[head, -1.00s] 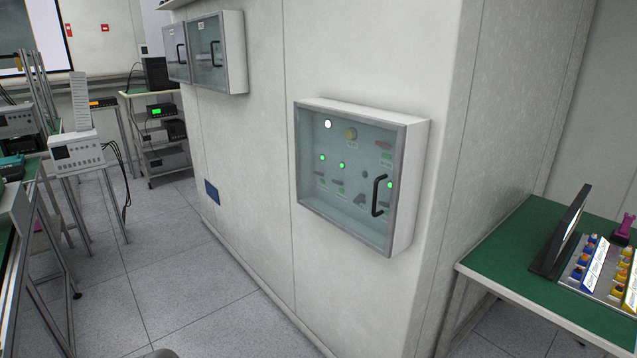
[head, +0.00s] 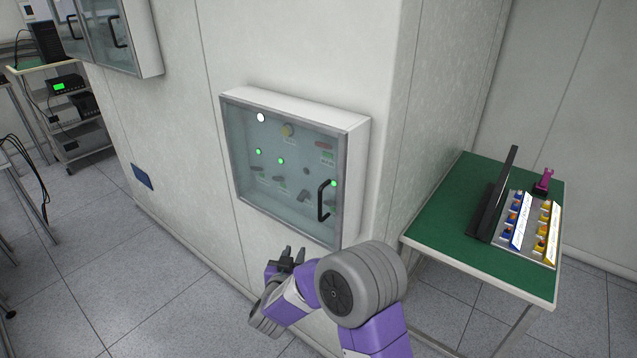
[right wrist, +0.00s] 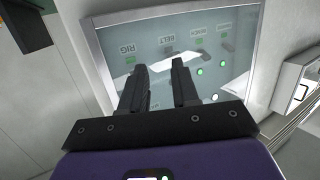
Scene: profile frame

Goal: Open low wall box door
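The low wall box (head: 285,165) hangs on the white wall in the head view, its glass door closed. Lit green and white lamps, switches and a yellow button show behind the glass. The black door handle (head: 324,201) is a vertical bar near the door's right edge. My right gripper (head: 293,252) is just below the box's lower edge in the head view, left of and below the handle. In the right wrist view its two fingers (right wrist: 158,80) are apart with nothing between them, and the glass door (right wrist: 180,50) fills the view ahead. The left gripper is not in view.
A green-topped table (head: 450,225) with a dark screen and coloured modules stands right of the box. Other wall boxes (head: 125,35) hang at upper left. An equipment rack (head: 75,110) stands far left. The floor before the wall is clear.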

